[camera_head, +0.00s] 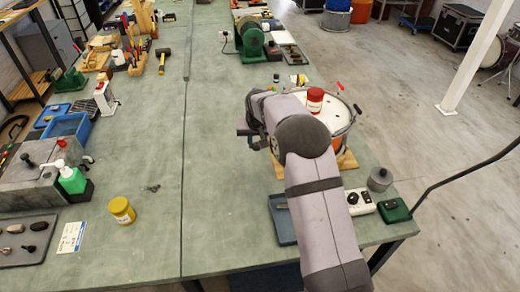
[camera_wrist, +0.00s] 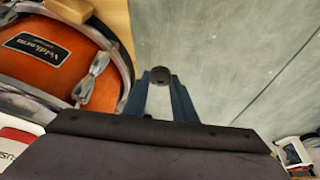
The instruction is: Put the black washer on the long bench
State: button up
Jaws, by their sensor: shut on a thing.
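In the wrist view my gripper (camera_wrist: 160,84) is shut on the small dark, round black washer (camera_wrist: 160,73), held between its fingertips. The washer is over the grey-green bench top, beside an orange drum; its height above the surface is hard to tell. In the head view my arm hides the washer and most of the gripper. The long bench (camera_head: 150,226) shows as a grey-green top running away from me, with a lengthwise seam (camera_head: 183,150) between its left and right parts. The gripper is over the right part.
The orange drum (camera_head: 346,113) with a red-lidded jar (camera_head: 315,100) on it stands right of my gripper. A yellow jar (camera_head: 122,210), green bottle (camera_head: 70,178) and blue tray (camera_head: 68,126) are on the left part. Both sides of the seam have wide clear areas.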

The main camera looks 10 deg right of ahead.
aim_at(257, 159)
jog(key=shift+f+p, duration=0.8)
jog(key=shift+f, duration=2.25)
jog(key=shift+f, duration=0.15)
jog(key=o, duration=1.1)
jog(key=shift+s+r, duration=0.1)
jog(key=shift+r, duration=0.45)
jog(key=b+v, duration=0.3)
jog(key=v, duration=0.8)
jog(key=shift+s+r, duration=0.1)
jog(key=shift+s, duration=0.05)
